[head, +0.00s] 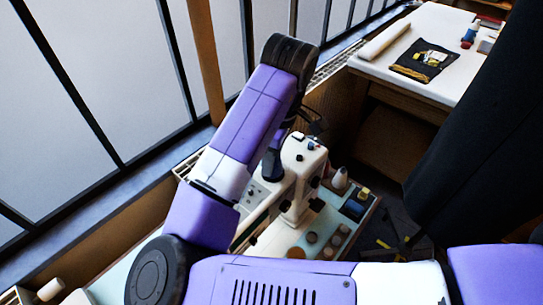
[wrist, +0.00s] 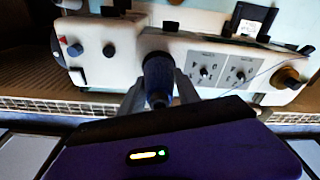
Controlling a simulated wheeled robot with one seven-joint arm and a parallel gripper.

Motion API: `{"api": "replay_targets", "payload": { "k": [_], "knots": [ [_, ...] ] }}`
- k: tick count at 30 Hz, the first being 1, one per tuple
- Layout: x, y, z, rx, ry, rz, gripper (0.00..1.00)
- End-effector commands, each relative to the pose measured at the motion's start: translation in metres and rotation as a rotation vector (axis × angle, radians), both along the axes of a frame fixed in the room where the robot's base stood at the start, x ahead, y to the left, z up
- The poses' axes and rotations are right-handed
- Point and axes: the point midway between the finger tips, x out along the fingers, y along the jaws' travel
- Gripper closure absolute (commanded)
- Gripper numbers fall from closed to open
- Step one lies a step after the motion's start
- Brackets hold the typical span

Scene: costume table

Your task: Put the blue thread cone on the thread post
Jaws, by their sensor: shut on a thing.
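My gripper (wrist: 160,79) is shut on the blue thread cone (wrist: 158,72), with one finger on each side of it in the wrist view. The cone also shows in the head view as a dark blue shape (head: 272,166), beside my forearm and in front of the white sewing machine (head: 298,176). In the wrist view the cone overlaps the machine's white body (wrist: 115,42). I cannot tell whether it touches the machine. The thread post cannot be made out; the cone and my gripper may hide it.
The sewing table (head: 283,238) holds several spools, a pale cone (head: 340,178) and small boxes (head: 354,207). Windows line the left. A white table (head: 450,65) stands at the back right, and a dark hanging cloth (head: 460,120) is at the right.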

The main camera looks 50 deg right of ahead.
Motion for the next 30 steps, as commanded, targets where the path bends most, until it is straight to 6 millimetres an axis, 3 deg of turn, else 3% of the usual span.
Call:
{"api": "replay_targets", "payload": {
  "k": [22, 23, 26, 30],
  "knots": [
    [-0.001, -0.0006, -0.0012, 0.0, -0.001, 0.0, 1.0],
    [-0.001, -0.0006, -0.0012, 0.0, -0.001, 0.0, 0.57],
    [-0.001, -0.0006, -0.0012, 0.0, -0.001, 0.0, 0.38],
    [-0.001, -0.0006, -0.0012, 0.0, -0.001, 0.0, 0.36]
  ]
}}
